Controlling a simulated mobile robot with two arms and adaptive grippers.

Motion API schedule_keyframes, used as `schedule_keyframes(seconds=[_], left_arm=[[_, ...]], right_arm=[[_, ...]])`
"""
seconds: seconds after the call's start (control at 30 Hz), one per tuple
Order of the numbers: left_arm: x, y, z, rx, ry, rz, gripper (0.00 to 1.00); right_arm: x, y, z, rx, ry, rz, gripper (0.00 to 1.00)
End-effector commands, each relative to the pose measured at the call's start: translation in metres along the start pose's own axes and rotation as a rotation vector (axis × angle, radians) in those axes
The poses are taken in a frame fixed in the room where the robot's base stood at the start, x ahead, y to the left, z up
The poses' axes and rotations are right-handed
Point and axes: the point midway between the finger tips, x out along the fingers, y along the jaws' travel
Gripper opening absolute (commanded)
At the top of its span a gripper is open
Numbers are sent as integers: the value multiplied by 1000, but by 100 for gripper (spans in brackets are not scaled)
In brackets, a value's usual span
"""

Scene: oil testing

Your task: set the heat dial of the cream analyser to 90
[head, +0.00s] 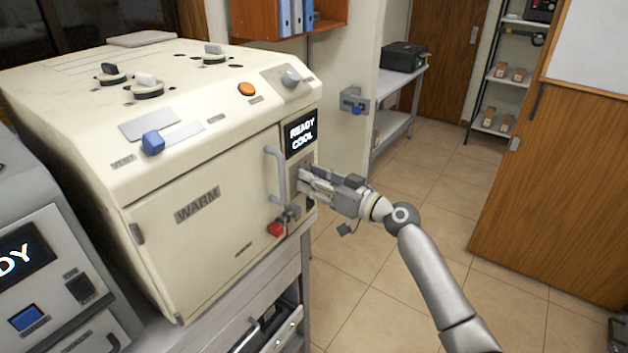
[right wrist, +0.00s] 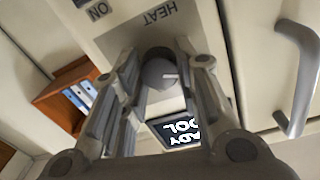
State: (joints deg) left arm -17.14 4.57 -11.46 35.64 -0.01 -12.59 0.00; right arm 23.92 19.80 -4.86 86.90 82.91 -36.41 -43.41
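The cream analyser (head: 165,210) stands at the left of the head view, its front door marked WARM. Its screen (head: 301,134) reads READY COOL. The grey round heat dial (right wrist: 159,74) is under the HEAT label in the right wrist view, with a pale pointer mark; its scale is not readable. In the head view my right gripper hides the dial. My right gripper (head: 308,181) is at the panel below the screen. In the right wrist view its fingers (right wrist: 158,66) stand apart on both sides of the dial; contact cannot be told. My left gripper is out of view.
The door handle (head: 276,172) and a red knob (head: 276,229) are close left of my right gripper. A grey machine (head: 45,285) stands at the lower left. A shelf with a black case (head: 403,57) is behind. Floor to the right is clear.

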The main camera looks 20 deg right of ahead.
Motion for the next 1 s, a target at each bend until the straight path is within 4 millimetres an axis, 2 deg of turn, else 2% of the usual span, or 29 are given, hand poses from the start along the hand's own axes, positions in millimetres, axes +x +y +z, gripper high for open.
schedule_keyframes(seconds=[0.03, 0.1, 0.47, 0.67, 1.0], left_arm=[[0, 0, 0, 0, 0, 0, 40], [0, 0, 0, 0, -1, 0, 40], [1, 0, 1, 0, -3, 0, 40], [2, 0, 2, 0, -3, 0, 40], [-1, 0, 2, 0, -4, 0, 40]], right_arm=[[0, 0, 0, 0, 0, 0, 14], [0, 0, 0, 0, 0, 0, 6], [0, 0, 0, 63, -2, 1, 6], [0, 0, 0, 192, -8, 2, 6], [0, 0, -2, 507, -24, 6, 6]])
